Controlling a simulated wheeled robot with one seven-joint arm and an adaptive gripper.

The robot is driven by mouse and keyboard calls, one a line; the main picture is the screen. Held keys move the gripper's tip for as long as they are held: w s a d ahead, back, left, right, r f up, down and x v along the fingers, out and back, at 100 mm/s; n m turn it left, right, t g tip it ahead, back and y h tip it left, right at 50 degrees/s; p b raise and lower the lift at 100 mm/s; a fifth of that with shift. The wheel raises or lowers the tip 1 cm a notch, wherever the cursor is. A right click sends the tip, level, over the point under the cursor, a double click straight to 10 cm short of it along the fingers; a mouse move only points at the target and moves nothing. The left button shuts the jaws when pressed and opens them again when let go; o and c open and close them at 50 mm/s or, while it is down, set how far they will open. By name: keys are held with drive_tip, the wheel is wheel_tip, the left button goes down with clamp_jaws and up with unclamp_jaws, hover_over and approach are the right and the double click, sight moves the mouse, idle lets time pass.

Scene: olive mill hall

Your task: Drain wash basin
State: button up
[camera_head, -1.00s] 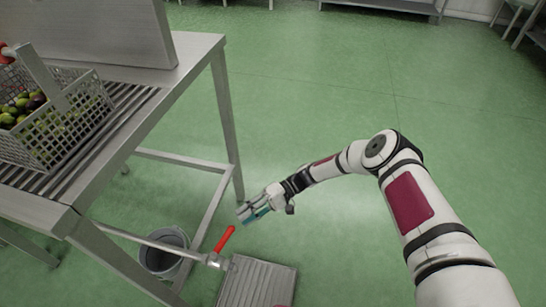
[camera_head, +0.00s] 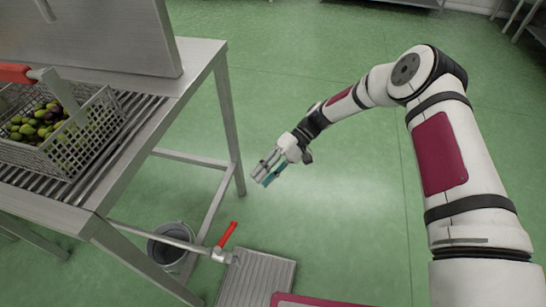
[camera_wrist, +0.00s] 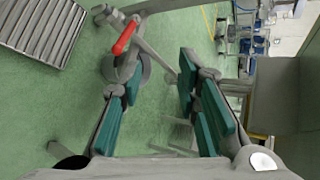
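The wash basin itself cannot be made out for certain; a steel table (camera_head: 196,75) stands at the left. Below it a steel drain pipe ends in a valve (camera_head: 219,256) with a red lever handle (camera_head: 228,234), which slants upward. The red handle also shows in the wrist view (camera_wrist: 125,38), ahead of the fingers and left of centre. My gripper (camera_head: 263,177) hangs above the floor, up and right of the handle and apart from it. Its teal-padded fingers are spread with nothing between them, as the wrist view shows (camera_wrist: 155,100).
A grey bucket (camera_head: 152,250) stands under the pipe. A slatted floor grate (camera_head: 258,278) lies beside the valve. A wire basket (camera_head: 98,118) of olives sits on the table's slatted top. A table leg (camera_head: 229,125) stands left of my gripper.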

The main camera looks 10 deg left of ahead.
wheel_tip(320, 180, up, 6)
drive_tip(key=d+h+p, duration=0.1)
drive_tip(key=d, duration=0.1)
drive_tip(key=shift+w+t+p, duration=0.3)
drive_tip(key=shift+t+p, duration=0.05)
drive_tip(key=shift+t, duration=0.05)
drive_tip(key=shift+o, duration=0.2)
drive_tip(key=shift+d, duration=0.1)
